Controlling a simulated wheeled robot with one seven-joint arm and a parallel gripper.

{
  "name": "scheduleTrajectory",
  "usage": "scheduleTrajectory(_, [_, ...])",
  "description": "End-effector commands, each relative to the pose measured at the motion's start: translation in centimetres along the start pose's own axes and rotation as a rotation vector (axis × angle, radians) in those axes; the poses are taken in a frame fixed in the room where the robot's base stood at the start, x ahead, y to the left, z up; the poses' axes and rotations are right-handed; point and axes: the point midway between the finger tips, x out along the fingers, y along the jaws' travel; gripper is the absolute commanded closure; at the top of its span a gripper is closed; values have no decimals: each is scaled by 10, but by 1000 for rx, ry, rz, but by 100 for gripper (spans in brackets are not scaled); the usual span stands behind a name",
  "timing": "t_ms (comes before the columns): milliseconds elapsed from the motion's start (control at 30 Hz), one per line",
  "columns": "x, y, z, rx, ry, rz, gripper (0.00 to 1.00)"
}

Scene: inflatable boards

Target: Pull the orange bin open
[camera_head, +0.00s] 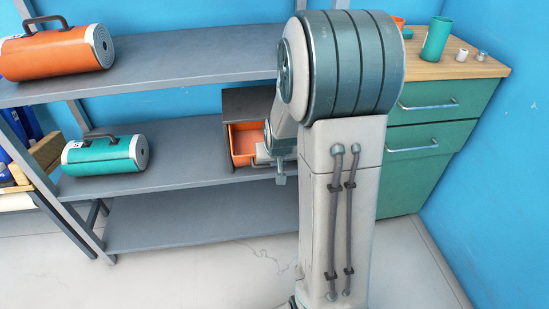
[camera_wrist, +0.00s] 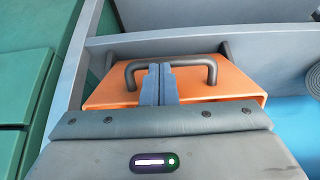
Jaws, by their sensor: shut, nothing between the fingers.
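The orange bin (camera_head: 243,144) sits in a dark grey housing (camera_head: 247,102) on the middle shelf. Part of its inside shows in the head view, while my arm covers its right side. In the wrist view the orange bin (camera_wrist: 235,86) carries a dark grey bar handle (camera_wrist: 212,72). My gripper (camera_wrist: 160,68) is shut and empty, its fingertips overlapping the middle of the handle bar. I cannot tell whether they touch it. In the head view my gripper (camera_head: 279,165) is partly hidden near the bin's right side.
Grey shelves (camera_head: 190,165) surround the bin. A teal roll (camera_head: 105,155) lies left on the same shelf, an orange roll (camera_head: 58,52) above. A green drawer cabinet (camera_head: 425,145) stands to the right. The floor (camera_head: 200,265) in front is clear.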

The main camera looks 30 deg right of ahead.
Motion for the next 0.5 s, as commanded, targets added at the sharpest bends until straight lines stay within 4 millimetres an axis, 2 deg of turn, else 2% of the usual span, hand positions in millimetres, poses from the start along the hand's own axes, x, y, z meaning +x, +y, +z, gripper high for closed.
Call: scheduleTrajectory(500, [5, -1, 8, 0, -1, 1, 100])
